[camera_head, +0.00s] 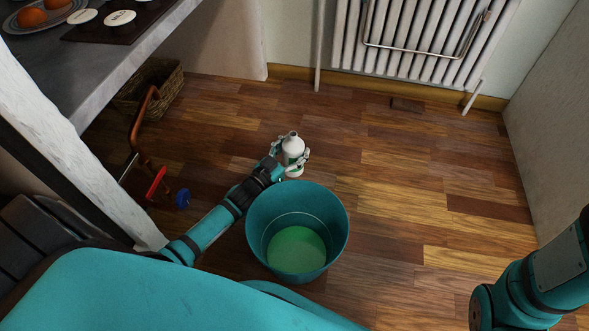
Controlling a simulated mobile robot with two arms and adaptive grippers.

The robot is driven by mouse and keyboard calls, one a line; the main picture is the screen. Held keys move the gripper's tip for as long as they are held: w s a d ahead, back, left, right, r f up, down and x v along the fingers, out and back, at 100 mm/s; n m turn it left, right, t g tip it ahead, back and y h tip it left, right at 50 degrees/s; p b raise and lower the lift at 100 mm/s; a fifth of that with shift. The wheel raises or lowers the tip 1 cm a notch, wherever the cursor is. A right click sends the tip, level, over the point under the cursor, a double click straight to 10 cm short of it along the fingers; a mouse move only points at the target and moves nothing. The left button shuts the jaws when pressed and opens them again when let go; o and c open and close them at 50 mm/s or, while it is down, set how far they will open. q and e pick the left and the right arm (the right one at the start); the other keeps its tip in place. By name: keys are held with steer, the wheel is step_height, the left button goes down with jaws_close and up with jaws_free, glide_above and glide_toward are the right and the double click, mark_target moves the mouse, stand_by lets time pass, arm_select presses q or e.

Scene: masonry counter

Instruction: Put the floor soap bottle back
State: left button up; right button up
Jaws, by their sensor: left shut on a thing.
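The floor soap bottle (293,146) is white with a green mark on its label and stands about upright, just behind the teal bucket. My left gripper (291,160) is shut on the bottle, with fingers on both sides of its body. The bottle's base is partly hidden by the gripper and the bucket rim, so I cannot tell whether it touches the floor. Part of my right arm shows at the lower right, but its gripper is outside the view.
The teal bucket (335,222) with green liquid stands on the wooden floor. A radiator (415,40) is on the back wall. A wicker basket (165,84), copper pipe (138,125) and red-handled valve (157,182) are under the counter (85,75). Floor to the right is clear.

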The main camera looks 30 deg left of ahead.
mark_target(293, 162)
arm_select(q)
step_height(293, 162, down, 6)
steer(key=b, duration=0.3)
steer(key=shift+r+b, duration=0.25)
steer(key=shift+b, duration=0.15)
steer(key=shift+r, duration=0.15)
steer(key=o, duration=1.5)
steer(key=shift+f, duration=0.2)
steer(key=shift+o, duration=0.2)
steer(key=shift+r, duration=0.1)
steer(key=shift+s+r+p, duration=0.1)
steer(key=shift+s+p, duration=0.15)
steer(key=shift+p, duration=0.2)
steer(key=s+p, duration=0.2)
steer(key=s, duration=0.1)
steer(key=s+a+p, duration=0.1)
steer(key=s, duration=0.3)
steer(key=s+a+p, duration=0.1)
steer(key=s+p, duration=0.1)
steer(key=s, duration=0.1)
steer(key=shift+s+a+p, duration=0.1)
steer(key=shift+s+p, duration=0.05)
steer(key=shift+p, duration=0.2)
steer(key=shift+s+a, duration=0.1)
steer(key=shift+s, duration=0.35)
